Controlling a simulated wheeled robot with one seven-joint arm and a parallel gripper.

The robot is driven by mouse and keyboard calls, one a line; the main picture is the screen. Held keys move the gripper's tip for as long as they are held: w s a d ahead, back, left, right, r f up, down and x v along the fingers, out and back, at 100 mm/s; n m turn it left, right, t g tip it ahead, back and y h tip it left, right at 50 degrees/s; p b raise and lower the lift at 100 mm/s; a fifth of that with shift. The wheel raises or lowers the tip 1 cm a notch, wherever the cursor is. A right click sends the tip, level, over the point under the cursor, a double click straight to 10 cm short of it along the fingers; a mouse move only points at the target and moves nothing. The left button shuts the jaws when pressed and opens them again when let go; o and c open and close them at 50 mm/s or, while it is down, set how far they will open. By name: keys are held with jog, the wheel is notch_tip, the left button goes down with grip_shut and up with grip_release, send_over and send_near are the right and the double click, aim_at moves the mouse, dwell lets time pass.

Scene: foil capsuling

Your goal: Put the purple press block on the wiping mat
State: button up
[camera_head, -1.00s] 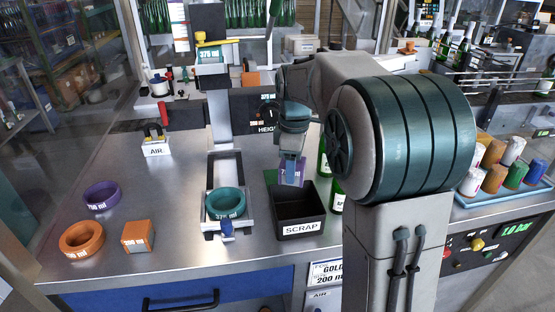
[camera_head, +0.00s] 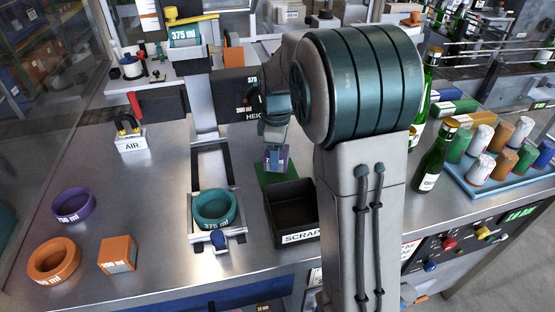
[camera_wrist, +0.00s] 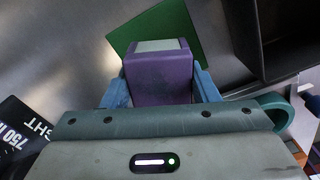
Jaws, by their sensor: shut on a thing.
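The purple press block (camera_wrist: 162,78) is between the two blue fingers of my gripper (camera_wrist: 160,88) in the wrist view, and the gripper is shut on it. In the head view the block (camera_head: 286,155) is small and partly covered by my gripper (camera_head: 277,162). The green wiping mat (camera_wrist: 160,24) lies flat on the bench, beyond and partly behind the block in the wrist view. In the head view the mat (camera_head: 272,178) shows just below the gripper, behind the scrap bin. I cannot tell whether the block touches the mat.
A black scrap bin (camera_head: 289,238) stands right against the mat's near side. A slide fixture with a teal ring (camera_head: 215,208) is to the left. A purple ring (camera_head: 74,205), an orange ring (camera_head: 54,260) and an orange block (camera_head: 117,254) lie farther left. Green bottles (camera_head: 434,160) stand right.

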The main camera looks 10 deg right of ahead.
jog(key=shift+f, duration=1.45)
jog(key=shift+f, duration=0.2)
jog(key=o, duration=1)
jog(key=shift+o, duration=0.2)
jog(key=shift+r, duration=0.15)
